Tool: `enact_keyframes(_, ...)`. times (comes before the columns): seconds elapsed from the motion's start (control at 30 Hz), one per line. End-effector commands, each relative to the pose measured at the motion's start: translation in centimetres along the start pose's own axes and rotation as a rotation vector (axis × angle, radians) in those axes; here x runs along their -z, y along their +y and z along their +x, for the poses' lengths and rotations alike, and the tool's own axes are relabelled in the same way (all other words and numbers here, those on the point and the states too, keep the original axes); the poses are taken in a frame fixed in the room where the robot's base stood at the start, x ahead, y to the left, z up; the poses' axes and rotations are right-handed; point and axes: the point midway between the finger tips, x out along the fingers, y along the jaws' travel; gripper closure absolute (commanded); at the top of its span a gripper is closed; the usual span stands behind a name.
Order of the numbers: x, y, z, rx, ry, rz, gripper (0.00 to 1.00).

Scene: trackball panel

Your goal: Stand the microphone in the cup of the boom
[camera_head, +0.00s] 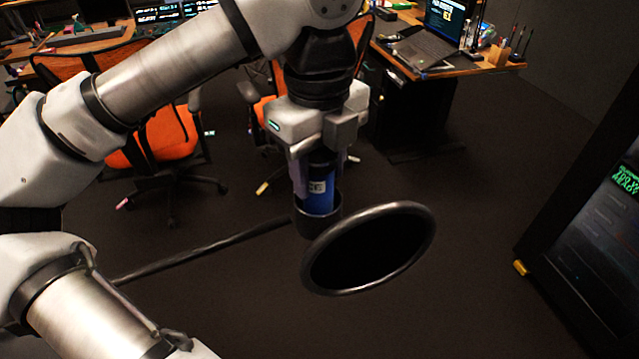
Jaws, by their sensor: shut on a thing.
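The microphone is a blue cylinder (319,190) with a small white label, upright in the middle of the head view. My gripper (316,172) is above it, pointing down, and is shut on its upper part. One finger shows along the microphone's left side; the other is hard to make out. The black cup (317,223) is directly under the microphone, at the end of the dark boom (205,250). The microphone's lower end is hidden behind the cup's rim, so it appears to be inside. I cannot tell whether it rests on the cup's bottom.
A black disc with a round grey rim (425,222) is just in front and to the right of the cup. A dark panel with a lit screen (610,215) stands at the right. Orange chairs (165,135) and a desk (450,68) are behind.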

Motion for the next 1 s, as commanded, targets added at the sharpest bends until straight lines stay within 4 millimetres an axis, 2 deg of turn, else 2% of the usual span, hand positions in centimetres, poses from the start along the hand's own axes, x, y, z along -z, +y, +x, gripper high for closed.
enact_keyframes(0.03, 0.08, 0.10, 1.49, 0.001, 0.001, -0.001, 0.87)
enact_keyframes(0.1, 0.16, 0.19, 2.09, 0.001, 0.001, -0.004, 0.87)
enact_keyframes(0.5, 0.17, 0.22, 2.39, 0.000, 0.000, -0.006, 0.87)
enact_keyframes(0.53, 0.17, 0.22, 2.28, 0.000, 0.000, -0.006, 0.56)
enact_keyframes(0.67, 0.18, 0.21, 2.22, 0.000, 0.000, -0.006, 0.39)
enact_keyframes(1.0, 0.18, 0.20, 2.00, 0.000, 0.001, -0.005, 0.37)
